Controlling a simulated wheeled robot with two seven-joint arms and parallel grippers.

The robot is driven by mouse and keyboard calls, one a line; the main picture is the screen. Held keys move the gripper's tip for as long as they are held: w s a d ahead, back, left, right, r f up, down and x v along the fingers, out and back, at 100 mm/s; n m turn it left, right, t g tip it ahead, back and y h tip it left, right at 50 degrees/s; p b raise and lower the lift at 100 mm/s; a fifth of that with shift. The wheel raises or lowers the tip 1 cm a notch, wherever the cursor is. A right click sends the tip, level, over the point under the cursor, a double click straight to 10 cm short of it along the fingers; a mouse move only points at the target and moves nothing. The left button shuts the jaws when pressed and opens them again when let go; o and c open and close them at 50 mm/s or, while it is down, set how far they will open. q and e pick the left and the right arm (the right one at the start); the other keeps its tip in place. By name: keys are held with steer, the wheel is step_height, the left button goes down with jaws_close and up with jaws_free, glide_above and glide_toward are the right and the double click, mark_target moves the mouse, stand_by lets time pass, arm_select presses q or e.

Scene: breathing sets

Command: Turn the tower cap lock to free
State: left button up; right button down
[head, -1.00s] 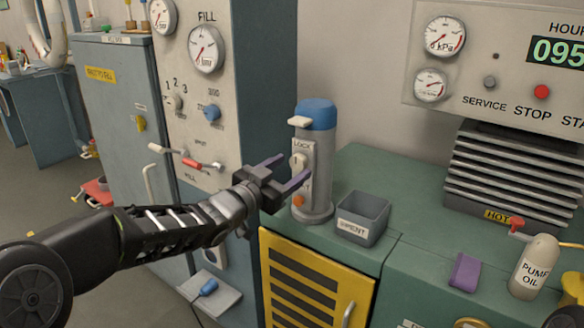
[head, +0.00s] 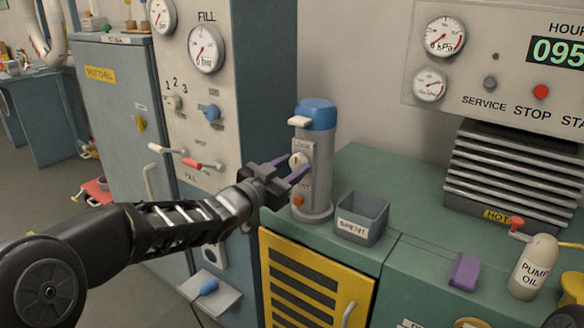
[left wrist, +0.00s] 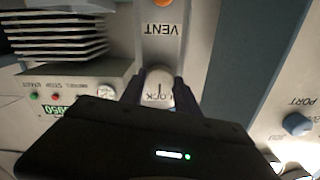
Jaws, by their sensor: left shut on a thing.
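The grey tower (head: 315,170) with a blue cap (head: 317,112) stands upright on the green cabinet top. Its front plate carries the pale round lock knob (head: 297,161), with lettering above it and an orange button (head: 298,200) below. My left gripper (head: 298,172) is at the tower's front plate, shut on the lock knob. In the left wrist view the knob (left wrist: 159,84) sits between the two dark fingers, seen upside down, with a dark line on its face and LOCK lettering partly hidden by the gripper. VENT lettering (left wrist: 163,29) shows on the plate. My right gripper is not in view.
A grey bin (head: 362,218) stands right of the tower's base. A purple block (head: 464,270) and a pump oil bottle (head: 534,266) are farther right. The fill panel (head: 190,130) stands close on the left. The finned block marked HOT (head: 515,175) is behind right.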

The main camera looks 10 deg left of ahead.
arm_select(q)
jaws_close()
steer(key=shift+n+p, duration=0.3)
steer(key=shift+n, duration=0.2)
steer(key=n+p, duration=0.1)
steer(key=n, duration=0.2)
steer(key=shift+r+n+p, duration=0.1)
steer(key=shift+n+p, duration=0.2)
steer(key=shift+p, duration=0.1)
steer(key=n+p, duration=0.2)
steer(key=n, duration=0.2)
steer(key=shift+n, duration=0.3)
steer(key=n+p, duration=0.2)
steer(key=n, duration=0.2)
steer(key=n+p, duration=0.2)
steer(key=n, duration=0.2)
steer(key=shift+d+n, duration=0.1)
steer(key=shift+n, duration=0.3)
steer(key=shift+p, duration=0.3)
